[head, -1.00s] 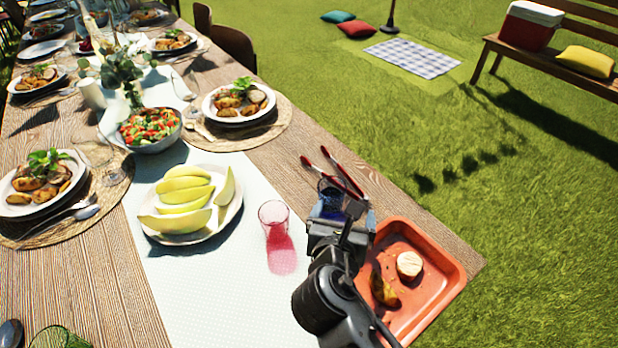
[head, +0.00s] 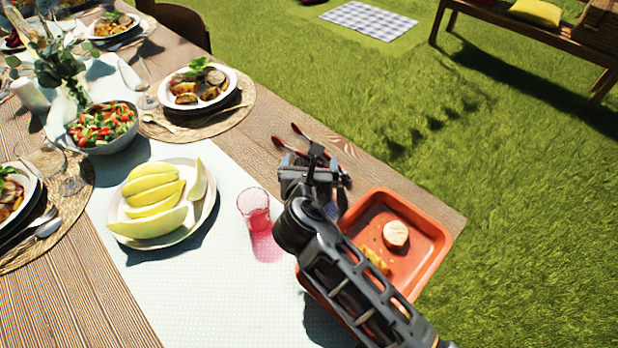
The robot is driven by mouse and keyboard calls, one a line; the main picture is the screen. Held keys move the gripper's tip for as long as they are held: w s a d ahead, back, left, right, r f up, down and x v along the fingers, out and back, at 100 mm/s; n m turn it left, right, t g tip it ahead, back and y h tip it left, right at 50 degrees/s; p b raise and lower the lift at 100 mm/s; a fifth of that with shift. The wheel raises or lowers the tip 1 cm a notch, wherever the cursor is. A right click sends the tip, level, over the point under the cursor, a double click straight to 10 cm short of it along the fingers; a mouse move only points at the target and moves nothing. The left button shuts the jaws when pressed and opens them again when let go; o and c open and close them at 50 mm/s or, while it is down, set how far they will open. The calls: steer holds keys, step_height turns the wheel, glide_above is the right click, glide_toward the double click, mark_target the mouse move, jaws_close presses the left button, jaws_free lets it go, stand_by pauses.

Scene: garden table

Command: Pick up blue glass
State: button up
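An orange tray (head: 432,243) with a round pale item (head: 396,235) lies right of my arm. Red-handled utensils (head: 288,146) lie just behind my gripper. A plate of melon slices (head: 203,217) and a salad bowl (head: 128,139) stand to the left. The table's right edge is close.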

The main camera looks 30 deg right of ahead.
steer(key=shift+w, duration=0.1)
steer(key=c, duration=1.2)
